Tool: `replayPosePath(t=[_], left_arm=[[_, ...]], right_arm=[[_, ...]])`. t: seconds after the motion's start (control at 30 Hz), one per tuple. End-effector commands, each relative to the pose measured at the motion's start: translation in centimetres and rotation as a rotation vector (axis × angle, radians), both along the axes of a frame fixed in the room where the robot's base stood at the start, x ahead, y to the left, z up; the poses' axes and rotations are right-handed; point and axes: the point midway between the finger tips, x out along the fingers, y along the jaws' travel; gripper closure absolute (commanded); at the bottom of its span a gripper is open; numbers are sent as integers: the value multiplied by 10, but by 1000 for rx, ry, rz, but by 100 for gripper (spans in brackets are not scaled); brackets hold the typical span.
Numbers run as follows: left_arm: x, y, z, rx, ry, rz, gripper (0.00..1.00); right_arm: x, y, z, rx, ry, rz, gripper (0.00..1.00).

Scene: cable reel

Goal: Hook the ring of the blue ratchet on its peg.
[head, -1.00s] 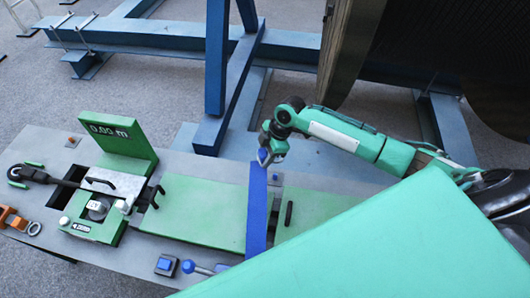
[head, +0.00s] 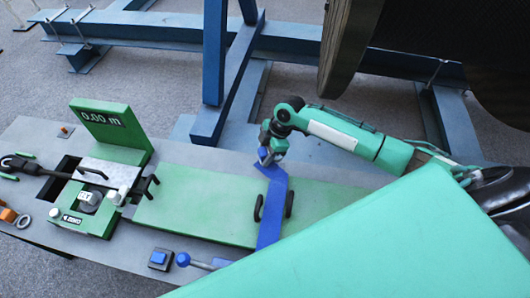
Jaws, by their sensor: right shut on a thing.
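A blue strap-like piece (head: 273,204), which I take for the blue ratchet, lies across the green bed (head: 195,205) of the bench and bends near its far end. My right gripper (head: 268,158) is at that far end, above the bed's far edge, and is shut on the blue piece. A small ring-like shape shows at the jaws, but its outline is too small to read well. Two dark upright loops (head: 288,204) stand beside the strap, one on each side. I cannot tell which part is the peg. My left gripper is not in view.
A green counter box with a "0.00 m" panel (head: 108,125) stands at the left. A blue-knobbed lever (head: 183,259) and a blue button (head: 159,257) are at the near edge. An orange piece (head: 8,215) lies far left. Blue steel beams (head: 215,60) stand behind.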

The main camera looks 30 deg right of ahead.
Motion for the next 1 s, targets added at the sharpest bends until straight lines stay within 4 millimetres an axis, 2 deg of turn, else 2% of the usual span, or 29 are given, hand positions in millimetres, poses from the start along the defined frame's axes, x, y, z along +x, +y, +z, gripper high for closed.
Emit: replayPosePath(t=[0.03,0.33,0.4,1.0], left_arm=[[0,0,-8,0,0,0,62],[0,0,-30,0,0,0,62],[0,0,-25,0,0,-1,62],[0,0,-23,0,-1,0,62]], right_arm=[[0,0,-8,1,-1,0,89],[0,0,-32,1,-1,0,89],[0,0,-27,1,-1,0,89],[0,1,-31,1,-1,0,89]])
